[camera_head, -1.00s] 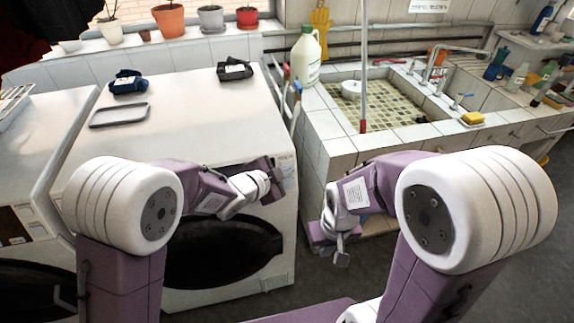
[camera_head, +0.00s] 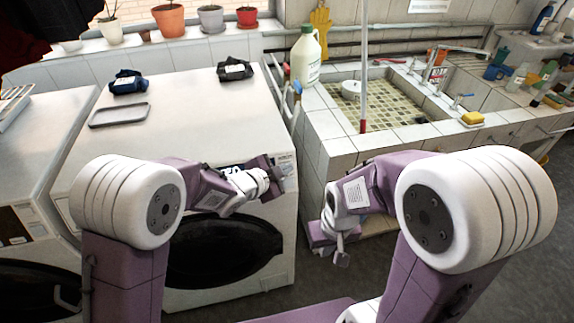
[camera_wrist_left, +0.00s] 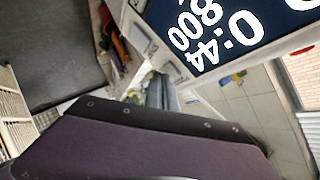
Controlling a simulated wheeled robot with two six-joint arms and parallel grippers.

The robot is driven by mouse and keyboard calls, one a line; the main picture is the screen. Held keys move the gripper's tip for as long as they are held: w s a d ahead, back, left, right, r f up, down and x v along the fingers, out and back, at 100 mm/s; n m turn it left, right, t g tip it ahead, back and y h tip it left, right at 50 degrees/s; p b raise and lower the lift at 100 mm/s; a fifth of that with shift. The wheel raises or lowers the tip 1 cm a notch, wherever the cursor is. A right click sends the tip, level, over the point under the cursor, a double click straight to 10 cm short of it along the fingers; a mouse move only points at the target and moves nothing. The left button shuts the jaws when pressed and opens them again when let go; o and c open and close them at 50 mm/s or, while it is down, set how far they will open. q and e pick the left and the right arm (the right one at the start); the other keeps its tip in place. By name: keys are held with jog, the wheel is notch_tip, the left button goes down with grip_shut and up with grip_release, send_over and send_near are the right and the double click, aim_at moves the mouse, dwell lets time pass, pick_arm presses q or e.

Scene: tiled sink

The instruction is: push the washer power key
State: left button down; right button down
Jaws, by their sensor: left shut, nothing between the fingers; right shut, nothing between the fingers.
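The washer (camera_head: 170,130) is the white front-loader at left centre in the head view, with a dark round door (camera_head: 225,255). My left gripper (camera_head: 272,172) is shut and empty at the washer's upper right front, by its control panel (camera_head: 288,168). It hides part of that panel. In the left wrist view, the washer's dark display (camera_wrist_left: 215,30) with large white digits is close at the top right. I cannot make out the power key or whether the gripper touches the panel. My right gripper (camera_head: 337,248) is shut and empty, low in front of the sink cabinet.
A second white machine (camera_head: 30,150) stands at left. The tiled sink (camera_head: 390,110) and a white bottle (camera_head: 305,58) are to the right. The floor in front is clear.

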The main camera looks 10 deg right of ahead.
pick_arm(q)
jog(key=shift+s+r, duration=0.15)
jog(key=shift+s, duration=0.4)
jog(key=shift+s, duration=0.1)
jog(key=s, duration=0.1)
jog(key=s+r+b, duration=0.1)
jog(key=s, duration=0.1)
jog(key=s+r, duration=0.1)
jog(key=s, duration=0.1)
jog(key=shift+s+d+b, duration=0.1)
jog(key=shift+s+b, duration=0.15)
jog(key=shift+b, duration=0.1)
